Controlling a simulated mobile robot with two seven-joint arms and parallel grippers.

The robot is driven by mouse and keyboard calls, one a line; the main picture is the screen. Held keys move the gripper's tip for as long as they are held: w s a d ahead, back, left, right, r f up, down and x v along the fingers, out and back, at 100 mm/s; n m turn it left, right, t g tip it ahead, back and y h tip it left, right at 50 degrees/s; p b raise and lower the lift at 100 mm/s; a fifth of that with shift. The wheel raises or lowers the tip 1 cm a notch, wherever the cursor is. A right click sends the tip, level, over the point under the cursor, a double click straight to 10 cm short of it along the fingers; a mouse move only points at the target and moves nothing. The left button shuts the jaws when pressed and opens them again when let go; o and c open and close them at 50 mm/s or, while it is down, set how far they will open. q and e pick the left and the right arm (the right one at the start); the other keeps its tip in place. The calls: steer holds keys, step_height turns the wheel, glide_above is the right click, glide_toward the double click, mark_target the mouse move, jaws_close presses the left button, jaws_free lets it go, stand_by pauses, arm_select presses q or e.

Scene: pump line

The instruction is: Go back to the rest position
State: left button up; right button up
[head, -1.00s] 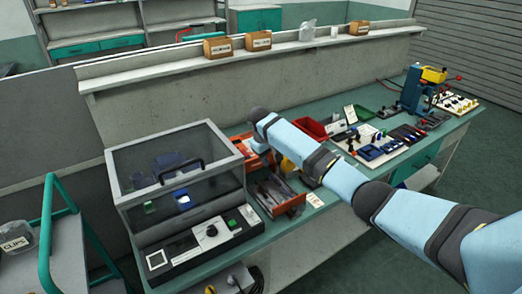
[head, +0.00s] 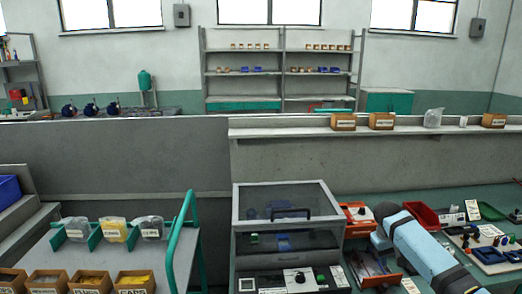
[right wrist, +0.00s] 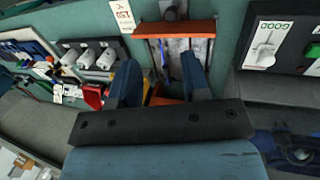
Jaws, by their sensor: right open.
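My right arm (head: 422,252) reaches in from the lower right of the head view, over the bench beside the clear-lidded test box. Its gripper is hidden behind the arm there. In the right wrist view my right gripper (right wrist: 160,78) is open, with its two blue fingers apart and nothing between them. Beyond the fingers is an orange-edged tray (right wrist: 175,29) holding grey parts. I cannot tell how far above it the fingers are. My left gripper is not in view.
The lidded test box (head: 286,222) stands left of my arm. A red bin (head: 421,215) and blue fixtures (head: 490,255) lie to its right. A trolley (head: 100,250) with bins is at left. A shelf (head: 400,131) with small boxes runs behind the bench.

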steer(key=s+a+f+n+t+y+p, duration=0.2)
steer(key=s+a+f, duration=0.55)
steer(key=f, duration=0.35)
steer(key=s+a+f+t+y+p, duration=0.25)
steer(key=s+a+f, duration=0.35)
steer(key=s+a, duration=0.5)
arm_select(q)
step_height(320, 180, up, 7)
steer(key=p, duration=0.2)
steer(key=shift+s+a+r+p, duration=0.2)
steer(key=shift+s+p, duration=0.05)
steer(key=shift+p, duration=0.15)
arm_select(e)
steer(key=s+r+t+y, duration=0.1)
steer(key=s+r+t, duration=0.2)
steer(key=s, duration=0.9)
steer(key=s+a+r+t, duration=0.1)
steer(key=s+r+t, duration=0.2)
steer(key=s, duration=0.8)
steer(key=shift+s+r+y, duration=0.35)
steer(key=shift+s+r, duration=0.05)
steer(key=shift+r, duration=0.3)
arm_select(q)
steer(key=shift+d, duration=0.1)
arm_select(e)
steer(key=shift+a+f, duration=0.1)
steer(key=shift+f, duration=0.05)
